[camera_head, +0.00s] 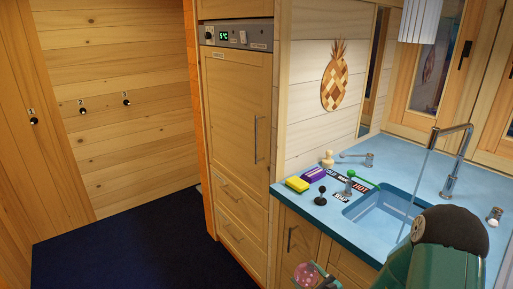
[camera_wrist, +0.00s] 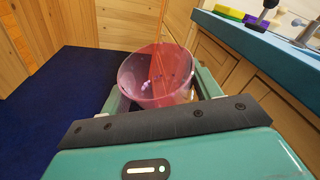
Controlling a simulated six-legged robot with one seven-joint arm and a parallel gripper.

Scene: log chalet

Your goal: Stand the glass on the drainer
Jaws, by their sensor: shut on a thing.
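The glass (camera_wrist: 158,78) is a clear pink tumbler between the two fingers of my gripper (camera_wrist: 160,92) in the wrist view. Its open rim faces the wrist camera, and some small pale and purple marks show on it. My gripper is shut on it. In the head view the glass (camera_head: 305,273) is a small pink round shape at the bottom edge, and my gripper (camera_head: 318,276) is partly cut off there. Both are in front of the lower cabinets, below the counter top. I cannot make out a drainer in either view.
The blue counter (camera_head: 300,205) holds a sink (camera_head: 385,212), a tall tap (camera_head: 460,150), a yellow sponge (camera_head: 297,184), a purple block (camera_head: 314,174), a black lever (camera_head: 320,196) and a green lever (camera_head: 350,182). A tall wooden cabinet (camera_head: 235,120) stands left. The dark blue floor (camera_head: 130,250) is clear.

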